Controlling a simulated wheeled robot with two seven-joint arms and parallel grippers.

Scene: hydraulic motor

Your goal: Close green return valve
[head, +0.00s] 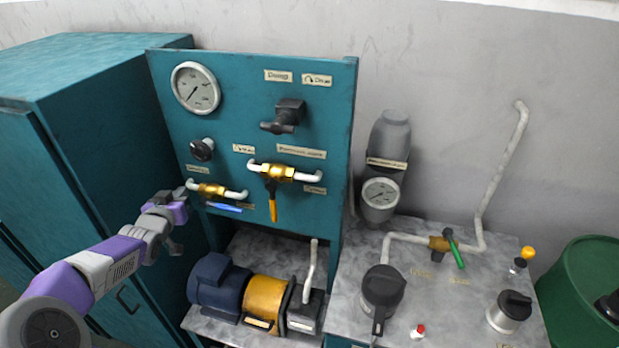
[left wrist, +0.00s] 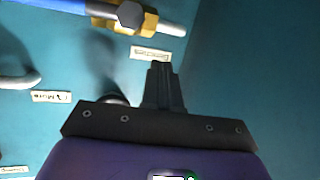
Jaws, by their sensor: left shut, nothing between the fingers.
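The green-handled valve (head: 455,250) sits on a white pipe over the grey worktop at the right. Its green lever lies across the pipe and points toward the front. My left gripper (head: 182,192) is far to the left, at the left edge of the teal panel, near the blue-handled brass valve (head: 211,190). Its fingers (left wrist: 162,85) are shut and empty in the left wrist view. The brass valve body (left wrist: 125,16) and blue lever (left wrist: 40,5) show at the top there. My right gripper is not in view.
The panel (head: 235,85) carries a gauge (head: 195,88), knobs and a yellow-handled valve (head: 272,190). A blue and yellow motor (head: 220,285) sits below. A black-topped pot-like part (head: 382,290) and a grey cylinder (head: 390,145) stand near the green valve. A green drum (head: 575,285) is far right.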

